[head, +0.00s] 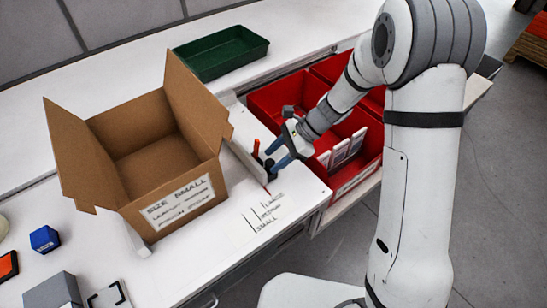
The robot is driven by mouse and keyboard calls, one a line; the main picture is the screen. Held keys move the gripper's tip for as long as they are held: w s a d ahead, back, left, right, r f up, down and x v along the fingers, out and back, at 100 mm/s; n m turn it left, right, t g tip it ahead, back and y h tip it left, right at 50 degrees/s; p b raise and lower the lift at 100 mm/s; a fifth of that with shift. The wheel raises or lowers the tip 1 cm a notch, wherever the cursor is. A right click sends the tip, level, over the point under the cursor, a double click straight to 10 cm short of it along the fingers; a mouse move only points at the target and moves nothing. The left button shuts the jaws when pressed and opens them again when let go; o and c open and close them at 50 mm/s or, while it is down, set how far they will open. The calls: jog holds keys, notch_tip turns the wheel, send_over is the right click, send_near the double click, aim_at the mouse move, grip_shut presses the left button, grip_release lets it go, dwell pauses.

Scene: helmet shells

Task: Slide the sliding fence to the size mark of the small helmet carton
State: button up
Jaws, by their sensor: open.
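The open cardboard carton (120,133) stands on the white bench, with a "SIZE SMALL" label on its front. The sliding fence (236,124) is a pale upright plate just right of the carton, with an orange-red handle (256,147). A thin red pointer (267,191) shows at its near end. The size marks (262,211) are black lines with words on the bench; "SMALL" is the leftmost, nearest one. The pointer is near the right-hand marks, away from the small line. My gripper (272,155) is open, its blue fingers close beside the handle; I cannot tell whether they touch it.
Red bins (283,98) stand right of the bench, one holding white cards. A green tray (222,55) lies behind. A blue block (44,238), a grey block (54,291) and an orange-black item (7,266) are at the left front. The bench in front of the marks is clear.

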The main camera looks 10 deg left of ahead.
jog(key=shift+s+a+f, duration=0.2)
jog(key=shift+a+f, duration=0.1)
jog(key=shift+f, duration=0.1)
jog(key=shift+c, duration=0.3)
grip_shut()
